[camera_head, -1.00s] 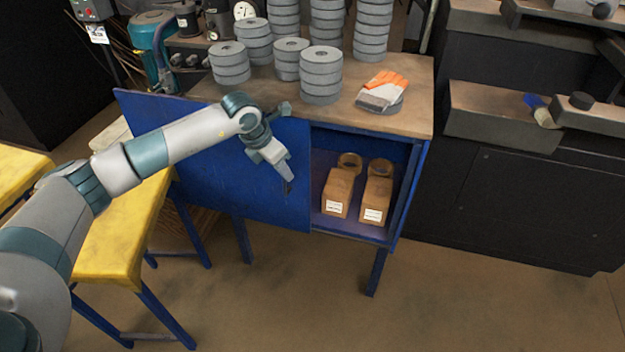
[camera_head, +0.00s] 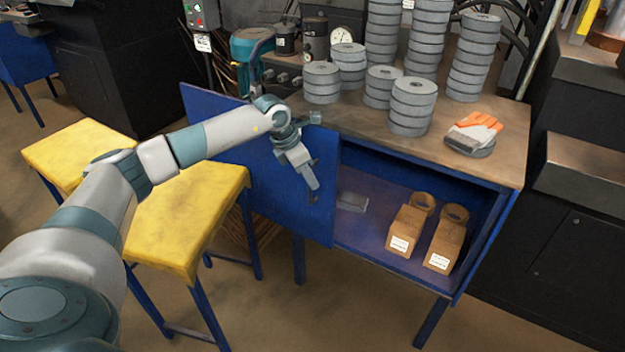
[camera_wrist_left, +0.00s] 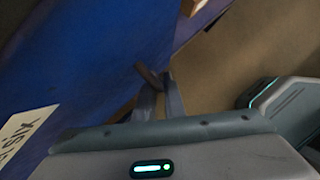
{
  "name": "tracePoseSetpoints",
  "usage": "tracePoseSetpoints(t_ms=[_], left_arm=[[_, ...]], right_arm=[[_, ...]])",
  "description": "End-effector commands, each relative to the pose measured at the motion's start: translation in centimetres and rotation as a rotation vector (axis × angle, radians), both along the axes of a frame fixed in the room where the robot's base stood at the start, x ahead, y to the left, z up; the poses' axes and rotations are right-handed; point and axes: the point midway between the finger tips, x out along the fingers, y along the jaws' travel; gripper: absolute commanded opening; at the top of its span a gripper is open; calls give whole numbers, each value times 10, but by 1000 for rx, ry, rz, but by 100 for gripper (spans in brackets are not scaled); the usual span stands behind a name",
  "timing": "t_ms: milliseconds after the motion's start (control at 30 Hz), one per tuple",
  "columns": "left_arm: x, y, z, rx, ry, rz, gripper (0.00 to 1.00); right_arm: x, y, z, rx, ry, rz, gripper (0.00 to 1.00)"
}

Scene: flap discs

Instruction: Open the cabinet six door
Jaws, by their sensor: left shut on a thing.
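The blue cabinet door (camera_head: 262,185) stands partly open, swung out to the left of the cabinet (camera_head: 478,235). In the left wrist view the fingers (camera_wrist_left: 160,98) close on a small dark handle (camera_wrist_left: 148,75) beside the blue door panel (camera_wrist_left: 95,55). A white label (camera_wrist_left: 22,135) with dark letters shows on the door at the lower left there. My right gripper is not in view.
Inside the cabinet are two cardboard boxes (camera_head: 406,228) with rolls behind them and a flat grey item (camera_head: 352,201). Yellow-topped tables (camera_head: 190,215) stand close to the door's left.

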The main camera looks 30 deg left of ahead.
Motion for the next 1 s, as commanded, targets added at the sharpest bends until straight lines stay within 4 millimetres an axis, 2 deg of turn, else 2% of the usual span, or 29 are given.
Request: tracePoseSetpoints(t_ms=[33,67,100,567,767,1000], left_arm=[[0,1,1,3,-2,0,0],[0,1,1,3,-2,0,12],[0,1,1,3,-2,0,17],[-1,1,6,1,-2,1,17],[-8,6,25,2,-3,0,17],[-21,16,65,1,-3,1,17]], right_arm=[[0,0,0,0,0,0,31],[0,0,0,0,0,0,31],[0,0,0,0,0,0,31],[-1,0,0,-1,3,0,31],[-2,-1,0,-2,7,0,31],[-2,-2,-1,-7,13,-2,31]])
